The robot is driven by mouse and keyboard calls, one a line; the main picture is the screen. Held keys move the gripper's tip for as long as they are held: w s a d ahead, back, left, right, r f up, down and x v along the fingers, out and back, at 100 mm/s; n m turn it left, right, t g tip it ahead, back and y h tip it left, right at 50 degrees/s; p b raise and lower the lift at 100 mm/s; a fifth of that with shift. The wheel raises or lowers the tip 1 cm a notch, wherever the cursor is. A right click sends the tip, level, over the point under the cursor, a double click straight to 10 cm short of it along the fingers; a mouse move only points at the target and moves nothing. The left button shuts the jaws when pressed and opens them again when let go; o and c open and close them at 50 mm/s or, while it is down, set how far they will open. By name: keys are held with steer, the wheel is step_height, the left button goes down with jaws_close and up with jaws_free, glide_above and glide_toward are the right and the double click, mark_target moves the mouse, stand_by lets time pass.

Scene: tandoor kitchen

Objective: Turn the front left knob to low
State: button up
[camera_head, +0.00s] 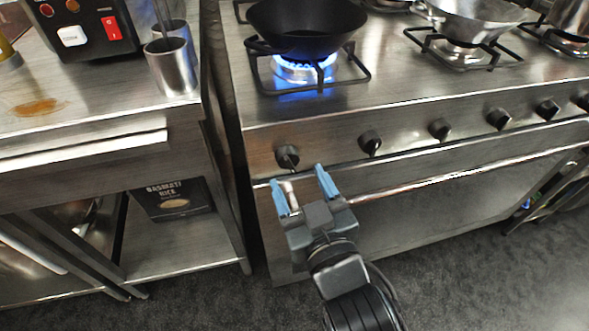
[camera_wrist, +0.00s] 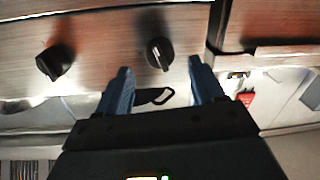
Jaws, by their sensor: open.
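The front left knob (camera_head: 287,156) is a black knob with a pale pointer mark, on the steel front panel of the stove at its left end. It also shows in the wrist view (camera_wrist: 160,53), ahead of and between my fingers. My gripper (camera_head: 302,185) is open, with blue fingers, just below and in front of the knob. The fingers appear apart from the knob. A blue flame (camera_head: 303,69) burns on the front left burner under a black wok (camera_head: 305,27).
Several more black knobs run to the right, the nearest being the second knob (camera_head: 370,143). The oven handle bar (camera_head: 430,180) runs below the panel, close to my gripper. A steel side table (camera_head: 100,150) stands left across a narrow gap.

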steer(key=v, duration=0.3)
steer(key=shift+s+d, duration=0.15)
steer(key=shift+s, duration=0.25)
steer(key=s+d+m+h+p, duration=0.3)
steer(key=s+d+p, duration=0.2)
steer(key=s+d, duration=0.9)
steer(key=s+d+r+m+g+h+p, duration=0.1)
steer(key=s+d+r+p, duration=0.1)
steer(key=s, duration=0.6)
steer(key=s+d+r+m+g+h+p, duration=0.1)
steer(key=s+d+r+h, duration=0.1)
steer(key=s+d+r, duration=0.2)
steer(key=s+r, duration=0.2)
steer(key=s, duration=0.1)
steer(key=shift+s+r+m+p, duration=0.3)
steer(key=shift+s+r+p, duration=0.05)
steer(key=shift+s, duration=0.05)
